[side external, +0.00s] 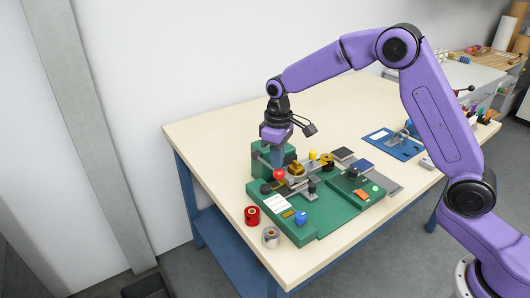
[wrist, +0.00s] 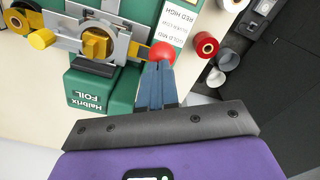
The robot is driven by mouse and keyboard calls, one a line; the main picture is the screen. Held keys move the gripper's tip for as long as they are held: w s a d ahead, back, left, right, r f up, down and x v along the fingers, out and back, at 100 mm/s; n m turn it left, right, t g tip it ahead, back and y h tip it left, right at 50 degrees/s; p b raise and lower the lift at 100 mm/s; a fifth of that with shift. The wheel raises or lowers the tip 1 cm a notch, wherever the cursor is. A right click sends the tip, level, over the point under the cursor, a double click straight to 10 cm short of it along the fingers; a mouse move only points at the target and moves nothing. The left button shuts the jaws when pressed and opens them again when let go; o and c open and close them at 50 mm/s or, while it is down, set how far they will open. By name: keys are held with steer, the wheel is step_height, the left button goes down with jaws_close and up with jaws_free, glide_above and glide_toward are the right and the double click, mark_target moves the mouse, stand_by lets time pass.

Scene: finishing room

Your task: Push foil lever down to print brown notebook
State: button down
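The green foil press (side external: 320,222) stands on the table, and its head marked "FOIL" shows in the wrist view (wrist: 100,92). Its lever ends in a red ball knob (side external: 279,174), also in the wrist view (wrist: 162,52). My gripper (side external: 277,163) points down just above the knob. In the wrist view its blue fingers (wrist: 158,68) are together, with their tips at the knob's edge; I cannot tell whether they touch it. A dark notebook (side external: 343,154) and a blue one (side external: 362,165) lie behind the press. I cannot make out a clearly brown notebook.
A red foil roll (side external: 252,216) and a silver roll (side external: 271,237) stand at the table's front left edge. The press has a yellow knob (side external: 313,154) and a blue knob (side external: 301,218). A blue mat (side external: 394,146) lies behind right. The table's back left is clear.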

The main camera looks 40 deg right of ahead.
steer(key=shift+f, duration=0.2)
steer(key=shift+w+f, duration=0.1)
steer(key=shift+f, duration=1.55)
step_height(320, 180, up, 11)
steer(key=shift+w+r, duration=0.2)
stand_by(1.5)
step_height(320, 180, up, 4)
stand_by(0.7)
